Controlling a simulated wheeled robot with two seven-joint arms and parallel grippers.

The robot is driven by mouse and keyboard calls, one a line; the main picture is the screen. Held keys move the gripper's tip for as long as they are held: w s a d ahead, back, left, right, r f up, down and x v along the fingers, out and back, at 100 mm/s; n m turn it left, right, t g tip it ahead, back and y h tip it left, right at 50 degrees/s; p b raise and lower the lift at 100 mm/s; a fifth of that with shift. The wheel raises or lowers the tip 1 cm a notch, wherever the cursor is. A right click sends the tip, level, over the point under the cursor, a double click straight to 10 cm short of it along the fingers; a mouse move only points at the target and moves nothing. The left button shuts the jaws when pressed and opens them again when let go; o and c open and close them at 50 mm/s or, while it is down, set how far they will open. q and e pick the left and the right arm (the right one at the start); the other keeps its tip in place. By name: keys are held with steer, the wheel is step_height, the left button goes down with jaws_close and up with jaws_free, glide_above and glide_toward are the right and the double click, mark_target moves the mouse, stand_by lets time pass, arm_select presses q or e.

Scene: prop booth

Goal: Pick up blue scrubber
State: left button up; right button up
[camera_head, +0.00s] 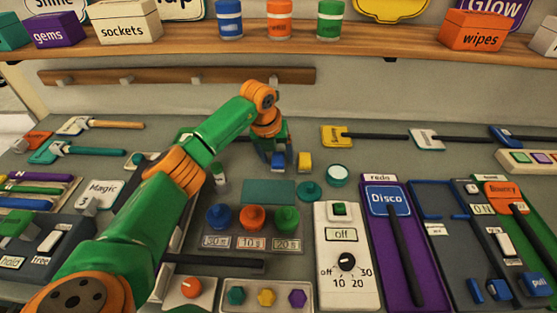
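My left arm reaches in from the lower left, and its gripper (274,155) points down near the back of the counter. A small blue block (279,161), which looks like the blue scrubber, is right at the fingertips. The fingers partly hide it, and I cannot tell whether they are closed on it or only beside it. A small yellow block (304,161) stands just to its right. My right gripper is not in view.
A teal pad (269,191), a round teal piece (309,190) and a teal-rimmed dish (337,175) lie nearby. Blue, orange and green knobs (252,217), a white timer box (345,260) and a purple Disco panel (391,240) are in front. A wall shelf (340,38) runs behind.

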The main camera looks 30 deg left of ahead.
mark_target(280, 157)
arm_select(q)
steer(key=shift+s+r, duration=0.1)
steer(key=shift+s, duration=0.05)
steer(key=c, duration=0.7)
jaws_close()
steer(key=shift+r, duration=0.35)
steer(key=v, duration=0.1)
steer(key=b+v, duration=0.1)
steer(key=shift+d+r, duration=0.1)
steer(key=shift+r, duration=0.4)
steer(key=s+d+r+b, duration=0.2)
steer(key=s+d+r, duration=0.2)
steer(key=s+r, duration=0.5)
steer(key=s, duration=0.3)
steer(key=shift+s+d+r, duration=0.2)
steer(key=shift+s+d, duration=0.05)
